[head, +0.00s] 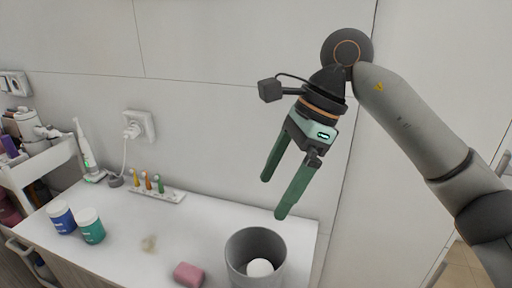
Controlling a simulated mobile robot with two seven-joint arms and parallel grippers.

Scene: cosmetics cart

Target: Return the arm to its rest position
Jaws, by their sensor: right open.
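My right gripper (275,196) hangs in the air above the right part of the white counter. Its two green fingers are apart and point down, with nothing between them. My right arm comes in from the right edge of the head view. Below the gripper stands a grey open cup (240,248) with a white round thing (260,268) inside. The gripper is apart from the cup. My left gripper is not in the view.
An electric toothbrush (88,155) stands at the back left, near a cart (38,162). The wall is close behind.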

